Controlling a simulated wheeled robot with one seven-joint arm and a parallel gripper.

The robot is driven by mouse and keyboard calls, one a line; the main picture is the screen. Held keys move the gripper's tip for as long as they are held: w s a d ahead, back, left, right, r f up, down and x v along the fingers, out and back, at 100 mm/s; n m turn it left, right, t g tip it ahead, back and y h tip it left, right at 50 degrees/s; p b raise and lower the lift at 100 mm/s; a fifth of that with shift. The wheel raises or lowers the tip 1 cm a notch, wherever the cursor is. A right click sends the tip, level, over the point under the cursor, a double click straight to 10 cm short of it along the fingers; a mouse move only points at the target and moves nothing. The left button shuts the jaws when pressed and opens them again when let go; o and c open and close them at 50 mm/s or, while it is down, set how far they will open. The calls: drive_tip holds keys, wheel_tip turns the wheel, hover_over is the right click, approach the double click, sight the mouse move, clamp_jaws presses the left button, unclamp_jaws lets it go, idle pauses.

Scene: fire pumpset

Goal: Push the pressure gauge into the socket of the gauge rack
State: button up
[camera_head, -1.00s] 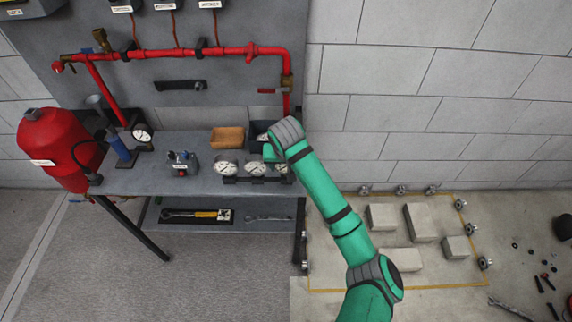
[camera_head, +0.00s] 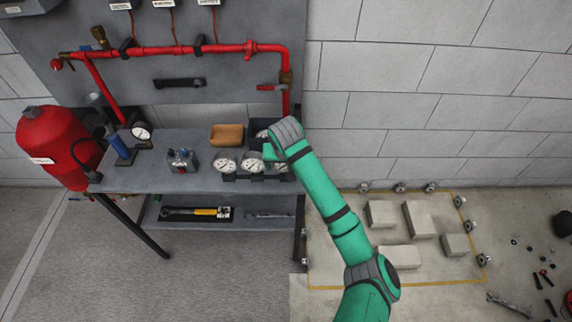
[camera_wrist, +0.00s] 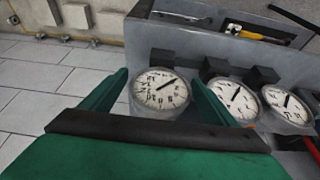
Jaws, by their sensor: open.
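Three round white-faced pressure gauges stand in a row at the front right of the bench in the head view: a left one (camera_head: 225,163), a middle one (camera_head: 252,162) and a right one (camera_head: 282,167) partly hidden by my gripper. The dark gauge rack (camera_head: 243,178) is under them. In the wrist view, one gauge (camera_wrist: 161,93) lies between the fingertips of my open gripper (camera_wrist: 160,80); the other two (camera_wrist: 233,98) (camera_wrist: 288,106) are to its right. I cannot tell whether the fingers touch the gauge or how deep it sits in its socket.
A tan tray (camera_head: 227,136) and a dark bin (camera_head: 265,127) stand behind the gauges. A valve block (camera_head: 182,160) is left of them. A red pipe (camera_head: 190,52) runs along the panel behind. Tools lie on the lower shelf (camera_head: 230,228).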

drive_tip(key=v, duration=1.1)
drive_tip(key=shift+f, duration=0.1)
idle(0.4)
